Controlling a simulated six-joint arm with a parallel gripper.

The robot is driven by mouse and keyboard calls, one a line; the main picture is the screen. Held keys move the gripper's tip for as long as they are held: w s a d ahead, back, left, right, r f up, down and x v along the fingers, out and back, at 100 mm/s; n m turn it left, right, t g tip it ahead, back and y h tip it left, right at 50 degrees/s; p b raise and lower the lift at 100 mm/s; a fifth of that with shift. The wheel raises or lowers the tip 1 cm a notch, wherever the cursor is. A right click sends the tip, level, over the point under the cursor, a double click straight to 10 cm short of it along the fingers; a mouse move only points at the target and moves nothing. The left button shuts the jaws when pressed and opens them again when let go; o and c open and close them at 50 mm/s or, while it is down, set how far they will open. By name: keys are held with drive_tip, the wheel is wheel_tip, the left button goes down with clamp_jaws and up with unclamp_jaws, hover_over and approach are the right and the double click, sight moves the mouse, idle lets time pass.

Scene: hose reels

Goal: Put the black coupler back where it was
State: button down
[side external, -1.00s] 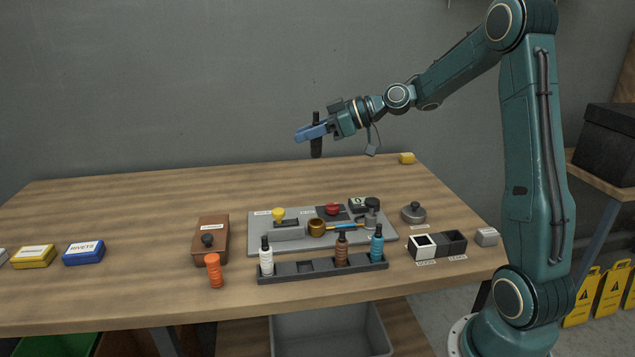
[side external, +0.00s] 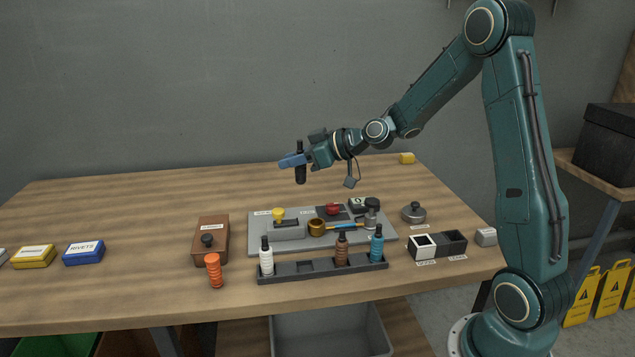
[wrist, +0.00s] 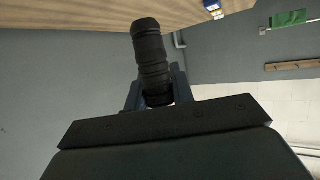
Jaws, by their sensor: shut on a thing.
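The black coupler (side external: 300,174) is upright in my gripper (side external: 293,161), held in the air above the back part of the table. In the wrist view the coupler (wrist: 151,60) is a ribbed black cylinder between the jaws (wrist: 157,95), which are shut on it. A dark grey rack (side external: 322,267) stands near the table's front edge. It holds a white bottle (side external: 266,260), a brown bottle (side external: 341,250) and a blue bottle (side external: 377,245). A gap shows between the white and brown bottles. An orange ribbed piece (side external: 214,271) stands left of the rack.
A grey board (side external: 390,237) with a yellow knob (side external: 278,214), red knob (side external: 332,209) and brass cup (side external: 316,228) lies behind the rack. A brown box (side external: 211,226) is left of it; white and black bins (side external: 453,243) are right. The back left of the table is clear.

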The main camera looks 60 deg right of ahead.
drive_tip(key=shift+s+a+f+m+h, duration=0.5)
drive_tip(key=shift+a+f+m+h, duration=1.25)
drive_tip(key=shift+f+m+h, duration=2)
drive_tip(key=s+a+r+m+g+h, duration=0.2)
drive_tip(key=s+r+m+g+h, duration=0.1)
drive_tip(key=r, duration=0.3)
drive_tip(key=s+a+r+m+g+h, duration=0.2)
drive_tip(key=s+r+m+h, duration=0.2)
drive_tip(key=r+m+h, duration=0.1)
drive_tip(key=shift+s+r+g+h, duration=0.35)
drive_tip(key=shift+r+g, duration=0.05)
drive_tip(key=shift+r, duration=0.15)
drive_tip(key=shift+f, duration=0.15)
wheel_tip(320, 180, down, 16)
drive_tip(key=shift+f, duration=1.9)
